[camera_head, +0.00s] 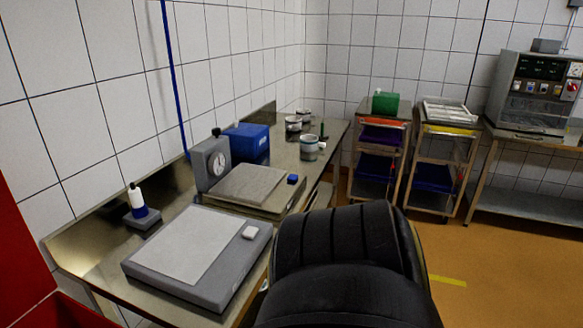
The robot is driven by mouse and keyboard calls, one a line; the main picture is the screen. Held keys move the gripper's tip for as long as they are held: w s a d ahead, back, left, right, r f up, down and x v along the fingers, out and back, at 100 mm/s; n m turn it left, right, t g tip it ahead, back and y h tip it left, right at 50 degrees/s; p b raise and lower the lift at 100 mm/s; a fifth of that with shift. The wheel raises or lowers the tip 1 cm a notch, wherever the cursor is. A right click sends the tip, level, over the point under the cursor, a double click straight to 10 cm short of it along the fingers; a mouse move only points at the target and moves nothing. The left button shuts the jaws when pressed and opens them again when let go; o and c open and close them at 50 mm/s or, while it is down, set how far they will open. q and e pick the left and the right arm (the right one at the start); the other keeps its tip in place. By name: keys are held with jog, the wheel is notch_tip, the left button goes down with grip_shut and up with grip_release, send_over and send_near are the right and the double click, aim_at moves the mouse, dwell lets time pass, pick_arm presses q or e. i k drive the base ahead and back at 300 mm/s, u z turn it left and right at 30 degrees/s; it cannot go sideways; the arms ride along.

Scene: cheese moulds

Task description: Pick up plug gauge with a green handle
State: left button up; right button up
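A small, thin, dark green upright thing (323,130) stands near the far end of the steel table along the left wall. It may be the green handle of the plug gauge, but it is too small and far to be sure; no metal gauge end can be made out. It stands just behind and right of a pale cup-like pot (308,148) with a blue band. Neither of my grippers is in view.
The steel table (340,128) carries a grey flat-topped block (190,245), a dial device (212,160), a blue box (246,142) and a small bottle (138,200). Shelved trolleys (398,180) stand at the back. A large black shape blocks the lower middle; orange floor (510,260) is clear at right.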

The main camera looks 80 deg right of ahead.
aim_at(322, 135)
jog(key=z, duration=0.9)
jog(key=k, duration=1.2)
jog(key=z, duration=1.7)
jog(key=i, duration=0.7)
jog(key=z, duration=0.5)
jog(key=i, duration=1.75)
jog(key=u, duration=0.75)
